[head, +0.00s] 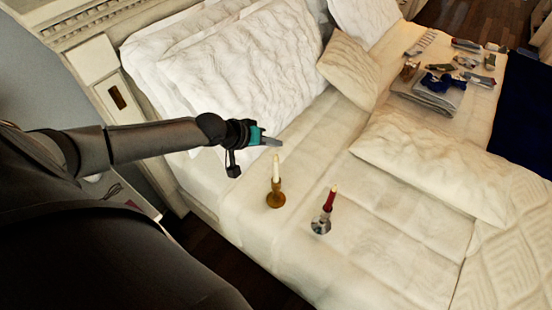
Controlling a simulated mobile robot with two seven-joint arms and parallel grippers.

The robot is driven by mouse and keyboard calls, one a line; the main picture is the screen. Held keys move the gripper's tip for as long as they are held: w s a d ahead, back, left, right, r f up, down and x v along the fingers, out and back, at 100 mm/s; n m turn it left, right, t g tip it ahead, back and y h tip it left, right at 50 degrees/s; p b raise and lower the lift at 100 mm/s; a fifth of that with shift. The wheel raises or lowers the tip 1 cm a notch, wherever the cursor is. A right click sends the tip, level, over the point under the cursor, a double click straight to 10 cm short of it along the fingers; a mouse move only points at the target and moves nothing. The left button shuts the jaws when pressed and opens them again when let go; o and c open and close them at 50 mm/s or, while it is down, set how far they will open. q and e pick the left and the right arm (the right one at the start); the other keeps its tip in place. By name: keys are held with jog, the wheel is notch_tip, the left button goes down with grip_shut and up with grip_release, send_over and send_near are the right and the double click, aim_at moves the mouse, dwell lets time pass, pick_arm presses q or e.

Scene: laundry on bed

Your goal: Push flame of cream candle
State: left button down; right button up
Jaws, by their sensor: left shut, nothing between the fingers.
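The cream candle (276,168) stands upright in a brass-coloured holder (276,196) on the bed. A small pale tip shows at its top; I cannot tell the flame's exact shape. My left gripper (278,142) comes in from the left, shut and empty, with its fingertips just above or behind the candle's top in the picture. I cannot tell whether they touch it. A red candle (328,201) in a silver holder (321,225) stands to the right and nearer. My right gripper is not in view.
White pillows (235,65) lie behind the gripper against the headboard (75,25). Folded clothes (428,93) and small items lie at the back right. The bed around the candles is clear.

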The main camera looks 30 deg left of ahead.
pick_arm(q)
jog(key=shift+f+b, duration=0.5)
jog(key=shift+f, duration=0.65)
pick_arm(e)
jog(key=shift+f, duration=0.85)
pick_arm(q)
jog(key=shift+f, duration=0.45)
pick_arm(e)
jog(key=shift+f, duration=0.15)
pick_arm(q)
jog(key=shift+f+b, duration=0.5)
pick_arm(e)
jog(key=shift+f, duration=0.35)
pick_arm(q)
jog(key=shift+r, duration=0.1)
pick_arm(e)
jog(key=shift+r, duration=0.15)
pick_arm(q)
jog(key=shift+r+p, duration=0.85)
jog(key=shift+p, duration=0.15)
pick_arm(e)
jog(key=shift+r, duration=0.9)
pick_arm(q)
jog(key=shift+r, duration=0.1)
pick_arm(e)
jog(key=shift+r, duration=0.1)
